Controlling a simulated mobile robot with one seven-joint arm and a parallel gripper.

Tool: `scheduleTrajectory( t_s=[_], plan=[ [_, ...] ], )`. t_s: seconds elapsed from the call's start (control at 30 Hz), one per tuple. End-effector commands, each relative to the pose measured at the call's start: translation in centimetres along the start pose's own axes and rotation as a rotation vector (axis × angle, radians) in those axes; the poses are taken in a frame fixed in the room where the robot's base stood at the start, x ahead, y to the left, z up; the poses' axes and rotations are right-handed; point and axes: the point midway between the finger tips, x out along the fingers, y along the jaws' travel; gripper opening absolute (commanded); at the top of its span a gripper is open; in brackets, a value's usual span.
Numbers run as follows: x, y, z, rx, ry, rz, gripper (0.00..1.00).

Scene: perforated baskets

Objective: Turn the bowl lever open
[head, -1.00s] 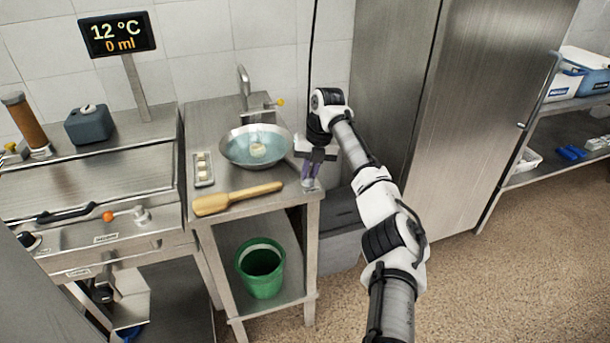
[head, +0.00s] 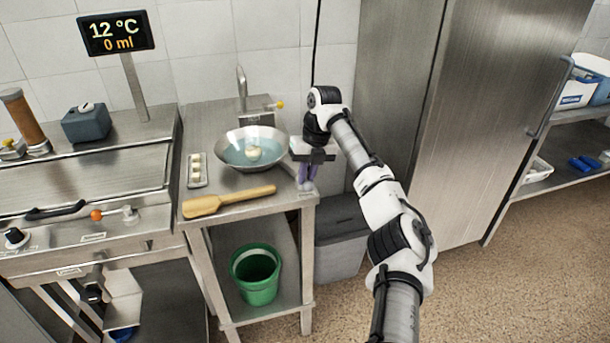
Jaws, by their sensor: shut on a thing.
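A wide metal bowl (head: 226,157) with bluish water and a pale round thing in it sits on the steel table (head: 235,203). My gripper (head: 307,184) is right of the bowl, low over the table's front right corner, its purple fingers pointing down. It is shut on a small grey piece at that corner. The fingers mostly hide the piece, and I cannot tell whether it is the bowl lever. A small lever with a yellow tip (head: 280,104) shows at the tap behind the bowl, apart from my gripper.
A wooden paddle (head: 228,200) lies along the table's front, and a small tray (head: 197,171) with pale pieces lies left of the bowl. A green bucket (head: 255,273) stands on the lower shelf. A grey bin (head: 340,235) and tall steel cabinet (head: 460,110) are close on the right.

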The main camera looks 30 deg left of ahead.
Motion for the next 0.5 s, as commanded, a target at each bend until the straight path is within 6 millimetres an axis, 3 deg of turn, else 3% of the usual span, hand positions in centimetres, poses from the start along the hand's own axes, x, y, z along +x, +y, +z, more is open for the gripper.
scheduleTrajectory(
  t_s=[0.27, 0.3, 0.43, 0.5],
  plan=[
    [0.28, -0.04, -0.22, -0.002, 0.012, 0.0, 0.0],
    [0.28, -0.04, -0.22, -0.002, 0.012, 0.0, 0.15],
    [0.23, -0.05, -0.17, -0.001, 0.009, 0.0, 0.32],
    [0.18, -0.05, -0.14, -0.001, 0.008, -0.001, 0.33]
  ],
)
